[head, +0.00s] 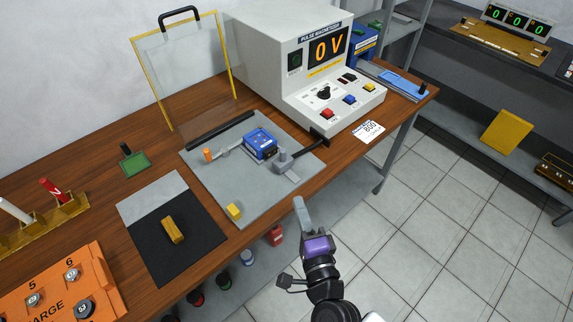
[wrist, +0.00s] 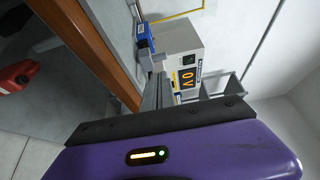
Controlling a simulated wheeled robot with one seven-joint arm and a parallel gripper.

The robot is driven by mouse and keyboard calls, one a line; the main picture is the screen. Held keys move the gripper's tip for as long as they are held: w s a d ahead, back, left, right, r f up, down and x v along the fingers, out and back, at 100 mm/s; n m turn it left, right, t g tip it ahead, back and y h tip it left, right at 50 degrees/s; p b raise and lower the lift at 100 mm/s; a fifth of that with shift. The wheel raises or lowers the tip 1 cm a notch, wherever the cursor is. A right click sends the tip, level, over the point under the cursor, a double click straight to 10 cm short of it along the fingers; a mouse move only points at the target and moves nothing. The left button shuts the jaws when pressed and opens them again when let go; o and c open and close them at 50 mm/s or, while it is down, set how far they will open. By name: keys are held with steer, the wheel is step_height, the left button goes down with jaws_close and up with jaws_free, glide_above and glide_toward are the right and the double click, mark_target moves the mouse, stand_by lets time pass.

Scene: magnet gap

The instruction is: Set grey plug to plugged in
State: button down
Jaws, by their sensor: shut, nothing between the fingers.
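A grey round-topped piece (head: 283,159), which looks like the grey plug, sits on the grey board (head: 210,182) beside the blue block (head: 260,144). A dark cable runs from it toward the white magnetizer (head: 300,62). I cannot tell whether it is seated in a socket. My gripper (head: 299,203) is shut and empty, in front of the table edge and apart from the plug. In the wrist view my fingers (wrist: 157,90) are together, pointing toward the magnetizer, whose display reads 0 V. The plug is not clear in the wrist view.
A yellow block (head: 234,211) and an orange cylinder (head: 207,155) stand on the board. A yellow-framed clear shield (head: 187,70) stands behind. A dark mat (head: 180,245) with a brass block lies left. A red container (wrist: 18,76) is below the table. Floor to the right is clear.

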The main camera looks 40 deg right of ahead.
mark_target(284, 157)
steer(key=p+x, duration=0.3)
steer(key=x, duration=1)
steer(key=shift+w, duration=0.1)
